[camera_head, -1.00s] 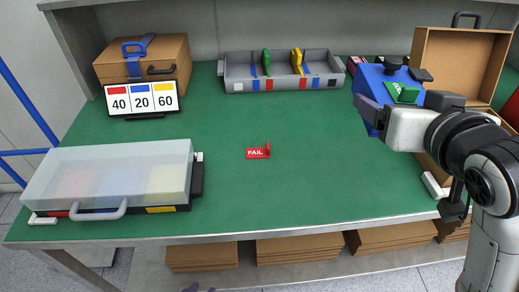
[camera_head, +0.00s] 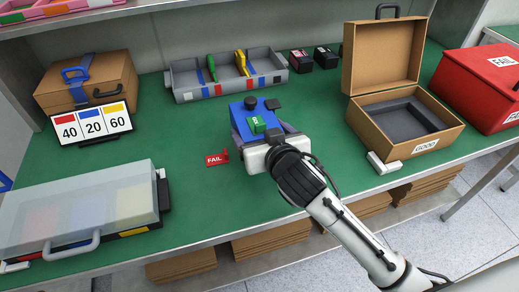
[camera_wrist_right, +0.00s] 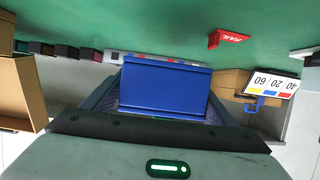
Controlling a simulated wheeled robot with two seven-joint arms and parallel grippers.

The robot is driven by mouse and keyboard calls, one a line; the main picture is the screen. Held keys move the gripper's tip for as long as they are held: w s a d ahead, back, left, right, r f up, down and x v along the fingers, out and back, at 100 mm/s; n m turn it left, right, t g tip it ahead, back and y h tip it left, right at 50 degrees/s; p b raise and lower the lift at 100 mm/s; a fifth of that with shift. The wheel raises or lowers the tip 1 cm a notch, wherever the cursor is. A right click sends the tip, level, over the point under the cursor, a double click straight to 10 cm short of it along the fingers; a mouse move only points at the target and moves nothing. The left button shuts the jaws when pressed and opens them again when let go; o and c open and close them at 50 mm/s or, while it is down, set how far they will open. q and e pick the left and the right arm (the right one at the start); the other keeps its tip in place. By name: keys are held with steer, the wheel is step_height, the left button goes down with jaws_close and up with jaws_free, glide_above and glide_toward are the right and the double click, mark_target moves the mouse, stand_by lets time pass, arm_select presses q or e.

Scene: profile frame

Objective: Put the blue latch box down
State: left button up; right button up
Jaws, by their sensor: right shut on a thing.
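The blue latch box (camera_head: 252,112) is held over the middle of the green table, with a green label and dark knobs on its upper side. Its blue face (camera_wrist_right: 163,85) fills the middle of the right wrist view, between the two fingers. My right gripper (camera_head: 262,136) is shut on it from the near side. Whether the box's underside touches the table is hidden in the head view. My left gripper is not in view.
The red FAIL marker (camera_head: 216,159) lies just left of the box. A grey divided tray (camera_head: 185,93) stands behind. The open GOOD case (camera_head: 390,150) is at right, beside a red FAIL box (camera_head: 470,95). A clear-lidded case (camera_head: 75,208) sits at left.

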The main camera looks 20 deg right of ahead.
steer(key=shift+w+f+b, duration=0.1)
steer(key=shift+f+b, duration=0.3)
steer(key=shift+f, duration=2.9)
steer(key=shift+f, duration=0.2)
steer(key=o, duration=1.6)
steer(key=shift+f, duration=0.15)
